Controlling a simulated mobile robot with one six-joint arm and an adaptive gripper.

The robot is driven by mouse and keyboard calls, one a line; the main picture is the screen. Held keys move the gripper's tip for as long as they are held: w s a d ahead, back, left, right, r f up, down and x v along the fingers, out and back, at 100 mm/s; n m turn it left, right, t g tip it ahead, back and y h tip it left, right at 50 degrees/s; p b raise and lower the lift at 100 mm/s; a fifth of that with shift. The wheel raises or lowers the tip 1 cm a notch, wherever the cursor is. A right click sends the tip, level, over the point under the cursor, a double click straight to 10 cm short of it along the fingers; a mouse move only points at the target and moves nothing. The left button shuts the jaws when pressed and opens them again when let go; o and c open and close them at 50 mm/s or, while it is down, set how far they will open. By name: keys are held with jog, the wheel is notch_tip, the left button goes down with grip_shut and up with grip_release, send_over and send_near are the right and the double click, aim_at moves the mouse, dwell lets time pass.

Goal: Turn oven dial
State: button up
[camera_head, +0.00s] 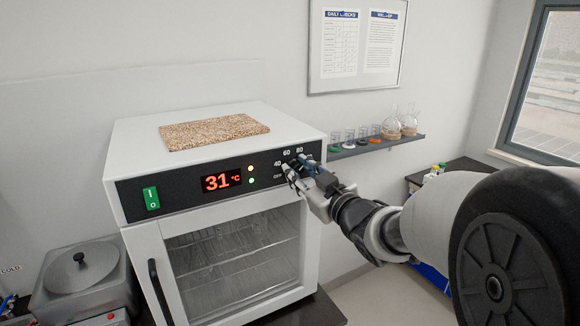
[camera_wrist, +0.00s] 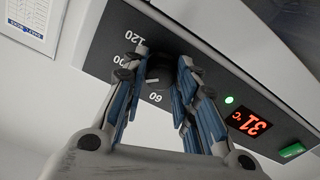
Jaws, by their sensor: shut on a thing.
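The white oven (camera_head: 140,148) stands on a dark bench, with a black control panel across its front. Its red display (camera_head: 221,181) reads 31 °C. The dark dial (camera_wrist: 160,70) sits at the panel's right end among printed numbers; in the head view my gripper mostly covers it. My gripper (camera_head: 294,170) is at the dial, its blue-padded fingers on either side of it. In the wrist view my gripper (camera_wrist: 160,72) is shut on the dial, which shows between the fingertips. The dial's exact pointer setting is hard to read.
A green switch (camera_head: 151,198) is at the panel's left end. The oven door's black handle (camera_head: 159,291) is below it. A cork-like board (camera_head: 214,131) lies on the oven top. A shelf (camera_head: 376,146) with glassware is on the wall to the right, behind my arm.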

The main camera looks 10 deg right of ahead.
jog(key=shift+r+m+p, duration=0.2)
jog(key=shift+m+p, duration=0.55)
jog(key=shift+m, duration=0.85)
jog(key=o, duration=1.1)
jog(key=shift+f, duration=0.15)
jog(key=v, duration=1.2)
